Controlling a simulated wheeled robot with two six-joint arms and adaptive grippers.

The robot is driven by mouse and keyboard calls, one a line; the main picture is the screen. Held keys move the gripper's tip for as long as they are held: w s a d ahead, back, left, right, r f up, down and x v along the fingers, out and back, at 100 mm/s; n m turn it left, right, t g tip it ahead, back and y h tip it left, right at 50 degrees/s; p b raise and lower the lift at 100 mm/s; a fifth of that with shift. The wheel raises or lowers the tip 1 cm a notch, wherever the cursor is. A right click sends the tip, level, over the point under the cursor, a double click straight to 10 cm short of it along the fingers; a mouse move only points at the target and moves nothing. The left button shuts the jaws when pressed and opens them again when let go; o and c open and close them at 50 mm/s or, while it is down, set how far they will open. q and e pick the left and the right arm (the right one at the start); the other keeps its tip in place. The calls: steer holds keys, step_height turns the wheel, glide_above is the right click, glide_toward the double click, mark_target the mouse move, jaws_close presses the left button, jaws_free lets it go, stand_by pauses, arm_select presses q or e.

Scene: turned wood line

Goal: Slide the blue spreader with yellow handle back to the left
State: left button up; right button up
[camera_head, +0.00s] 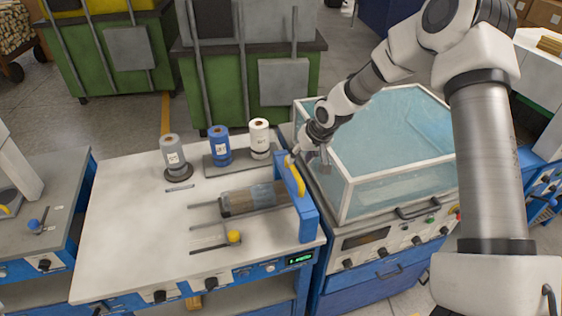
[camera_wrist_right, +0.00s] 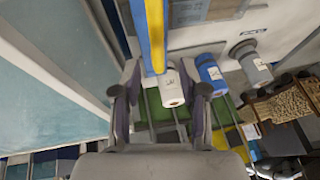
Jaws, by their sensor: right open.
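My right gripper (camera_head: 318,158) is open, just above and behind the far end of the spreader. In the right wrist view, the yellow handle (camera_wrist_right: 155,38) and the blue bar (camera_wrist_right: 138,25) run down between the spread fingers of the right gripper (camera_wrist_right: 160,95). Whether the fingers touch the handle is not clear. My left gripper is not in view.
White (camera_head: 260,138), blue (camera_head: 220,146) and grey (camera_head: 173,155) rolls stand at the back. A glass-walled tank (camera_head: 345,195) stands close on the right. The table's left part is clear.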

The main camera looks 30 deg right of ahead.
mark_target(295, 168)
step_height(295, 168, down, 2)
steer(key=shift+s+f+b, duration=0.15)
steer(key=shift+f+b, duration=0.05)
steer(key=shift+b, duration=0.15)
steer(key=x, duration=0.1)
steer(key=b+x, duration=0.1)
steer(key=x, duration=0.1)
steer(key=shift+w, duration=0.4)
steer(key=shift+w+f, duration=0.1)
steer(key=shift+w, duration=0.05)
steer(key=shift+s+r, duration=0.2)
steer(key=shift+s, duration=0.1)
steer(key=shift+c, duration=1.3)
steer(key=shift+s+r, duration=0.1)
steer(key=shift+s, duration=0.05)
jaws_close()
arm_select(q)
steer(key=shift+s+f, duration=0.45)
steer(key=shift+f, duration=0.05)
